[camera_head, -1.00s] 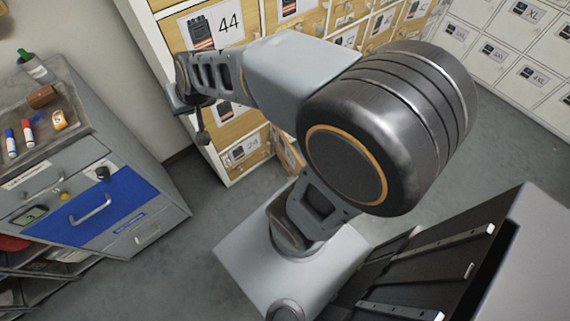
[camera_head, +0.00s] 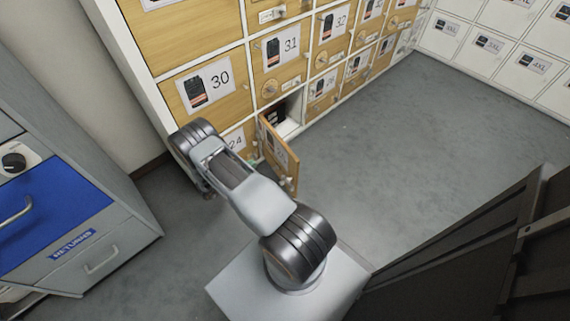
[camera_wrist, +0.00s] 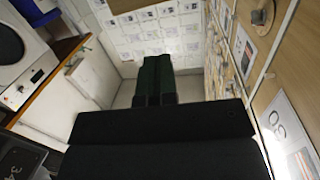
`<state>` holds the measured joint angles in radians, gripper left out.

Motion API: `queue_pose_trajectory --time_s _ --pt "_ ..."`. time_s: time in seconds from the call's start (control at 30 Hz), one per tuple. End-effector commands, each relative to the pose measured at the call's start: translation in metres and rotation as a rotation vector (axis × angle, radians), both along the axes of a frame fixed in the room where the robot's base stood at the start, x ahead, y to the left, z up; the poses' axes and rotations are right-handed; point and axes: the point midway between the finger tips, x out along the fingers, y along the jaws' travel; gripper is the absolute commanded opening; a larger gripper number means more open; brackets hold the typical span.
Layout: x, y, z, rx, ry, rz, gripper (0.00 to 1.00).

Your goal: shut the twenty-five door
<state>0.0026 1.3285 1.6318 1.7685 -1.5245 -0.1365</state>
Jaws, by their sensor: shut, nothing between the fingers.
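The twenty-five door (camera_head: 281,158) is a small wooden door in the bottom row of the locker wall, beside the door marked 24 (camera_head: 236,141) and below 31. It stands swung well out, its number not readable. The compartment behind it (camera_head: 290,119) shows dark contents. My gripper (camera_wrist: 155,80) shows in the wrist view as dark green fingers, shut and empty, pointing along the locker fronts. In the head view my arm mostly hides it, left of the open door. I cannot tell whether it touches the door.
Door 30 (camera_head: 208,88) is close above my arm and also shows at the right of the wrist view (camera_wrist: 290,125). A grey cabinet with a blue drawer (camera_head: 50,212) stands at the left. White lockers (camera_head: 490,45) line the back right. The grey floor (camera_head: 400,140) is clear.

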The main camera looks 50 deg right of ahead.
Motion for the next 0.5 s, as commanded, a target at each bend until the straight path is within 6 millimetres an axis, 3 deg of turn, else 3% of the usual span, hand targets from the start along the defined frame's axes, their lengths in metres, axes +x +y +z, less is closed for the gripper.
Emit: queue_pose_trajectory --time_s 0.03,0.23,0.5 --pt "-0.009 0.0 -0.012 -0.025 0.022 -0.027 0.0" --pt "-0.026 -0.009 -0.021 -0.071 0.06 -0.077 0.0" --pt "-0.039 -0.056 -0.021 -0.071 0.059 -0.08 0.0"
